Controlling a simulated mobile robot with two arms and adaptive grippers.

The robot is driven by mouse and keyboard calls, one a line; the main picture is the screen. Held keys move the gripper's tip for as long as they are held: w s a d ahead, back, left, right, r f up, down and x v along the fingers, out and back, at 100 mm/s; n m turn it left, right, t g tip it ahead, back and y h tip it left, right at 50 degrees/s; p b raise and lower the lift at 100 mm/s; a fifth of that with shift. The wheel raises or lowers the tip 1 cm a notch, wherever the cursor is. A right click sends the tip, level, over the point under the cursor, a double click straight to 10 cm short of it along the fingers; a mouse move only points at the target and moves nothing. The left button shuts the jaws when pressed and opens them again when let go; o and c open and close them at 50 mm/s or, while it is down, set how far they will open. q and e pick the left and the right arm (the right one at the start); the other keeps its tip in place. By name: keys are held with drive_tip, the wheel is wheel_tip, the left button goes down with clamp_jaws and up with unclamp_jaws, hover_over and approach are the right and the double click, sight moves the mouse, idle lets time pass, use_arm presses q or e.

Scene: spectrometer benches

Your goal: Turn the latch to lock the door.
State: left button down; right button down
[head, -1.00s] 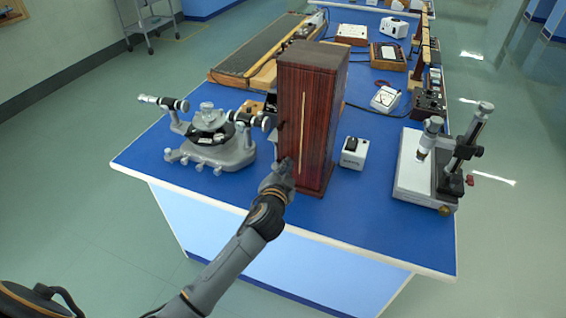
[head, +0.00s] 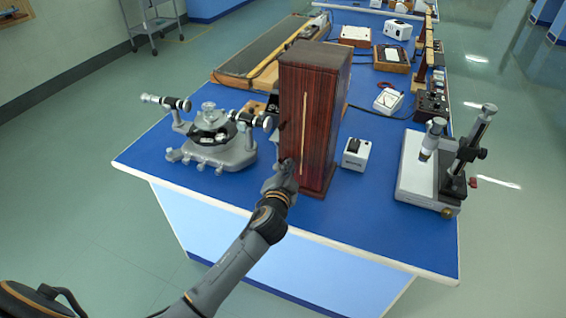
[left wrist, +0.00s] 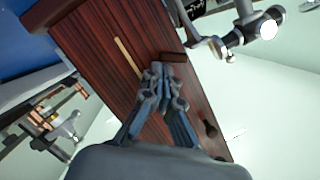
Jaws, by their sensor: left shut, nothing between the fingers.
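A tall reddish-brown wooden cabinet (head: 322,120) stands near the front of the blue bench, with a pale vertical strip on its face. In the left wrist view its striped wooden face (left wrist: 95,45) fills the middle. A short dark bar (left wrist: 173,57), which looks like the latch, lies by the edge of that face. A dark round knob (left wrist: 209,128) sits further along the same edge. My left gripper (head: 287,166) is at the cabinet's lower left edge. Its fingers (left wrist: 163,70) are shut and empty, tips close beside the bar; contact cannot be told. My right gripper is not in view.
A grey spectrometer (head: 215,140) stands left of the cabinet, close to my left gripper. A small white box (head: 355,155) and a microscope stand (head: 430,185) are to the right. The bench's front strip (head: 390,235) is clear.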

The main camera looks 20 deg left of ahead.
use_arm(q)
drive_tip(key=shift+d+f+m+t+y+b, duration=0.15)
drive_tip(key=shift+f+m+b, duration=0.1)
drive_tip(key=shift+m+b, duration=0.4)
drive_tip(key=shift+a+f+m+t+y+b, duration=0.1)
drive_tip(key=shift+f+m+t+y+b, duration=0.1)
drive_tip(key=shift+m+b, duration=0.4)
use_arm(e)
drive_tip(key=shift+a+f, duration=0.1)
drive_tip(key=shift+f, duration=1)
use_arm(q)
drive_tip(key=shift+d+f+m+y+b, duration=0.1)
drive_tip(key=shift+f+m+y+b, duration=0.2)
drive_tip(key=shift+m, duration=0.35)
drive_tip(key=shift+r+m+y+b, duration=0.1)
drive_tip(key=shift+m+b, duration=0.25)
drive_tip(key=shift+m, duration=0.25)
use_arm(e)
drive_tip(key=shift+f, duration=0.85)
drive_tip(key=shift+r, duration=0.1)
